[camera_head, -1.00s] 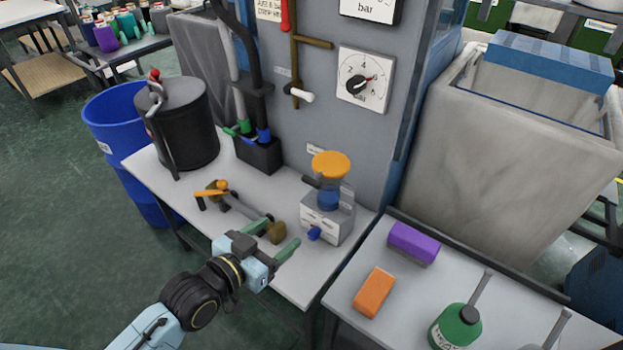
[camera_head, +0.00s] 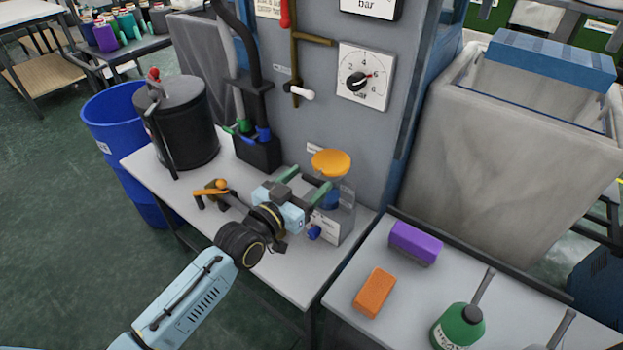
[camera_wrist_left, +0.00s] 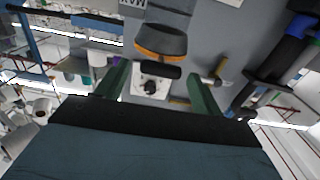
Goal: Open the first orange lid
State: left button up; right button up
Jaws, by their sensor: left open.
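The round orange lid (camera_head: 331,162) tops a small clear cup with blue inside, on a grey dispenser box (camera_head: 338,222) against the cabinet. My left gripper (camera_head: 308,181) is open, with its two green fingers just left of and slightly below the lid in the head view. Its jaws look empty. In the left wrist view, a dark round form with an orange rim (camera_wrist_left: 161,52), which looks like the lid, lies beyond the fingertips (camera_wrist_left: 160,78). My gripper partly hides the dispenser. My right gripper is not in view.
A black lidded pot (camera_head: 184,125) stands on the white table's left. A dial gauge (camera_head: 364,77) is on the cabinet. Purple (camera_head: 414,240) and orange (camera_head: 375,291) blocks and a green bottle (camera_head: 458,325) occupy the right table.

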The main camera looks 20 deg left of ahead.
aim_at(326, 166)
pick_arm(q)
jog(key=shift+x, duration=1.05)
